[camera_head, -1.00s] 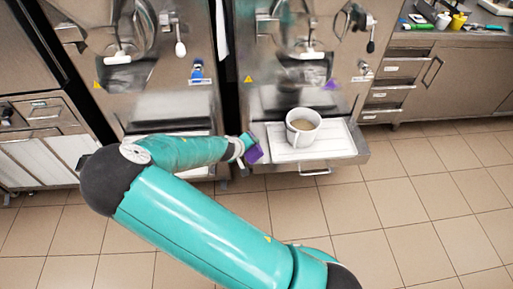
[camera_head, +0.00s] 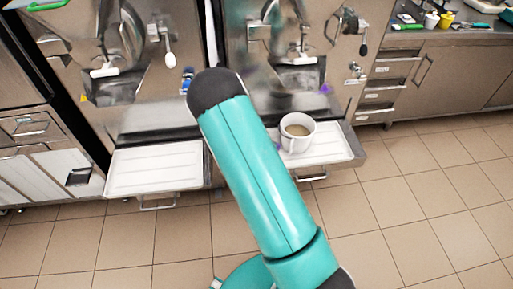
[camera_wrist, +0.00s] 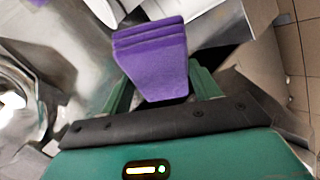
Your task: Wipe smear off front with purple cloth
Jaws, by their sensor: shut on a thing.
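The purple cloth (camera_wrist: 152,60) is a folded, thick pad between the two green fingers of my gripper (camera_wrist: 162,90) in the wrist view. My gripper is shut on it, and the cloth sticks out beyond the fingers. In the head view my arm hides most of the gripper and cloth. A small purple patch (camera_head: 325,88) shows on the lower right front of the right steel freezer (camera_head: 345,90); I cannot tell surely if it is the smear. Another purple patch (camera_wrist: 38,2) shows at the top left edge of the wrist view, apart from the cloth.
A white cup (camera_head: 299,146) with tan contents stands on the right pull-out tray (camera_head: 335,150). An empty white tray (camera_head: 155,168) sits below the left freezer (camera_head: 130,110). A counter (camera_head: 450,38) with bottles and tools is at right. The tiled floor in front is clear.

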